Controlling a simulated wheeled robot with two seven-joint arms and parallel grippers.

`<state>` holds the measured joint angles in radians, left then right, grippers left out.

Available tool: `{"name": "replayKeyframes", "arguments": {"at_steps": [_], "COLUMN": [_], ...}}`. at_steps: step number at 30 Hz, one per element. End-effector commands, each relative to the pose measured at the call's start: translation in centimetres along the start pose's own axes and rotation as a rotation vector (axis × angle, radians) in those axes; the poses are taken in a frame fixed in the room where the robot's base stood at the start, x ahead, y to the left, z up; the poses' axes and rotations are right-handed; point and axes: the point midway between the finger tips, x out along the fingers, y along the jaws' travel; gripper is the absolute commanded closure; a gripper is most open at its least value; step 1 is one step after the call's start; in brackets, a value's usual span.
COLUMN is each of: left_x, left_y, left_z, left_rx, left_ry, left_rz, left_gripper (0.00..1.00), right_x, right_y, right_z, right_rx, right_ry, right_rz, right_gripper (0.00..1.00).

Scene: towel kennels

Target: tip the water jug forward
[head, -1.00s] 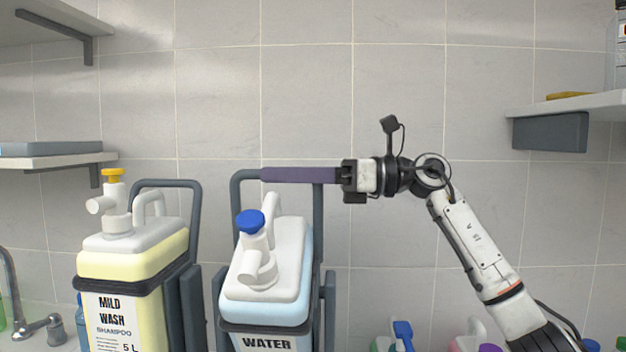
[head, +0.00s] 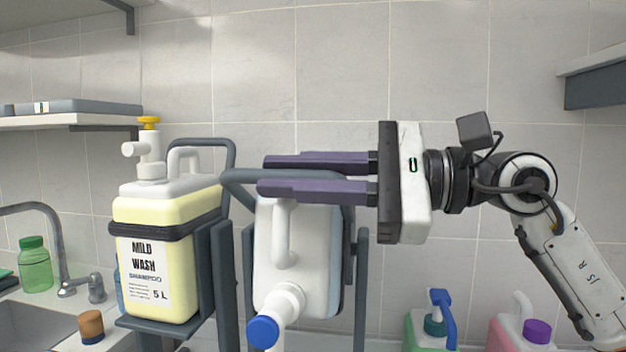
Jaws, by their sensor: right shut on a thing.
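The water jug (head: 318,262) is pale blue-white with a white handle, a white spout and a blue cap (head: 263,332). It sits in a dark grey tipping frame (head: 236,177) and is tilted far forward, so its top faces me and the cap points down toward me. Its label is hidden. My right gripper (head: 262,175) comes in from the right. Its two purple fingers lie above and below the top bar of the frame and are shut on that bar. My left gripper is not in view.
A yellow shampoo jug (head: 152,255) stands upright in its own frame just left of the water jug. A tap (head: 62,255), a green bottle (head: 35,264) and a sink are at the left. Shelves are on both sides.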

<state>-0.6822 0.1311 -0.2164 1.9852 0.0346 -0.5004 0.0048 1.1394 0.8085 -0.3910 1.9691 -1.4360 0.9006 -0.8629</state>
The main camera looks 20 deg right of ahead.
Motion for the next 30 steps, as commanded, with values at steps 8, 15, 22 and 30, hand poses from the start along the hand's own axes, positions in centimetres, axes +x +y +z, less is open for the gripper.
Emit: {"name": "replayKeyframes", "arguments": {"at_steps": [8,15,22,30], "left_x": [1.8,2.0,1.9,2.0], "left_y": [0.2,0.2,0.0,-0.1], "left_z": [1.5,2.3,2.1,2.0], "left_rx": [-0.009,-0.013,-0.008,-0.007], "left_ry": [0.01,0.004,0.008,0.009], "left_rz": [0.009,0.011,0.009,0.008], "left_gripper": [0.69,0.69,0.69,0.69], "right_x": [-0.1,-0.1,0.0,0.1], "right_y": [3.2,4.0,4.3,4.5], "right_z": [-0.6,-0.6,-0.7,-0.8], "right_rx": [-0.139,-0.193,-0.203,-0.201], "right_ry": [0.0,0.001,0.004,0.006], "right_rz": [0.0,0.0,0.006,0.012], "right_gripper": [1.0,1.0,1.0,0.77]}}
